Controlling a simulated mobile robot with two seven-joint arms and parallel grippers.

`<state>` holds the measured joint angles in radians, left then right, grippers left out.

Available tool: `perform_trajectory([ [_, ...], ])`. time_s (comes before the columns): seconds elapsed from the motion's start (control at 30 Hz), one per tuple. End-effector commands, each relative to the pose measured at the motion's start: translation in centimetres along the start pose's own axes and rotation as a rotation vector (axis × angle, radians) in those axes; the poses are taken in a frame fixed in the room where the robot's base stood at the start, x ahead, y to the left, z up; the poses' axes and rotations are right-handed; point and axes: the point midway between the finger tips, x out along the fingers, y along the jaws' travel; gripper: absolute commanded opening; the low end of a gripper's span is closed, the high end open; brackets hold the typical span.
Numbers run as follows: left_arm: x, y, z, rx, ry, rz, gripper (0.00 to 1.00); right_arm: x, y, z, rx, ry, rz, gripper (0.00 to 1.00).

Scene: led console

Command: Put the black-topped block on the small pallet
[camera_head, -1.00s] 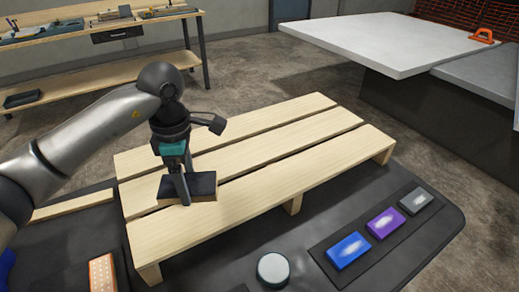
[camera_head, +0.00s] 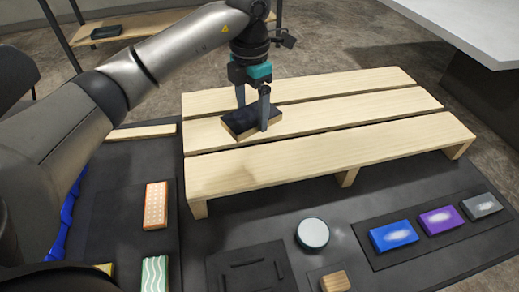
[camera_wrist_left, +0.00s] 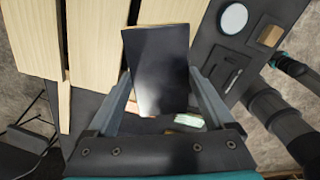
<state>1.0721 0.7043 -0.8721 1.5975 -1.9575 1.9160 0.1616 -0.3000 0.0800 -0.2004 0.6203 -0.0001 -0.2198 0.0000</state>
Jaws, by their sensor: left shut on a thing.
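The black-topped block (camera_head: 238,122) has a dark flat top and light wooden sides. My left gripper (camera_head: 253,112) is shut on it, with one finger on each side. In the head view the block overlaps the middle slat of the pale wooden pallet (camera_head: 330,150), near its left end. I cannot tell if it touches the slat. In the left wrist view the block (camera_wrist_left: 160,65) lies between the fingers of the left gripper (camera_wrist_left: 160,95), and the pallet (camera_wrist_left: 95,50) is at the left. Part of my right arm shows at that view's right edge; its jaws are unclear.
Blue (camera_head: 393,236), purple (camera_head: 440,220) and grey (camera_head: 481,206) blocks lie on a dark tray at the right. A round white-topped button (camera_head: 312,234) stands before the pallet. An orange dotted block (camera_head: 156,205) lies at the left. The pallet's right part is clear.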

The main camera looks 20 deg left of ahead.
Motion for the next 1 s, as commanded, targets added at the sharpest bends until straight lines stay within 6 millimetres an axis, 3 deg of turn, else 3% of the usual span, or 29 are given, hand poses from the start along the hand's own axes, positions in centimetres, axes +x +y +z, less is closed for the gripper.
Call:
perform_trajectory([
  [0.1, 3.6, -0.1, -0.1, 0.001, 0.004, -0.003, 0.26, 0.6, 0.0, 0.0, 0.000, 0.001, 0.001, 0.50],
  [0.3, 8.3, 0.0, 0.0, 0.001, 0.002, -0.002, 0.26, 1.1, 0.1, 0.1, 0.001, 0.001, 0.001, 0.50],
  [0.63, 11.2, 0.0, 0.0, 0.002, 0.000, 0.000, 0.26, 1.5, 0.1, 0.1, 0.001, 0.001, 0.001, 0.50],
  [0.83, 14.3, 0.0, 0.0, 0.002, 0.001, -0.002, 0.26, 2.0, 0.1, 0.1, 0.001, 0.001, 0.001, 0.50],
  [1.0, 14.5, 0.0, 0.1, 0.003, -0.003, 0.001, 0.26, 2.0, 0.1, 0.1, 0.001, 0.001, 0.001, 0.50],
])
